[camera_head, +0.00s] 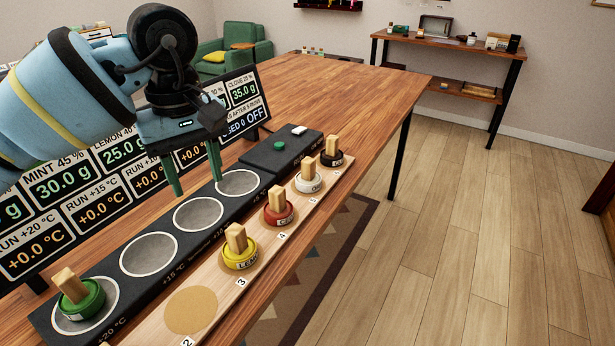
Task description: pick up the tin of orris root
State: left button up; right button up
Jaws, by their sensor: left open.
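Several round tins with wooden block handles are in the head view. On the wooden board (222,293) stand a yellow tin (240,260), a red tin (279,217), a white tin (309,187) and a dark tin (332,160). A green tin (87,304) sits on the nearest round pad of the black strip. The labels are too small to tell surely which tin is orris root. My left gripper (197,184) is open and empty, its fingers pointing down above the black strip, left of the white and red tins. My right gripper is out of view.
The black strip (178,252) has bare round pads beyond the green tin. A display panel (100,190) stands behind it. A black box with a green button (279,146) lies at the far end. The board's nearest round spot (191,310) is empty.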

aim_at(309, 181)
jog(key=i+l+u, duration=0.1)
jog(key=i+l, duration=0.15)
jog(key=l, duration=0.15)
jog(key=i+l, duration=0.3)
jog(key=i+l+u, duration=0.15)
jog(key=l, duration=0.35)
jog(key=i, duration=0.1)
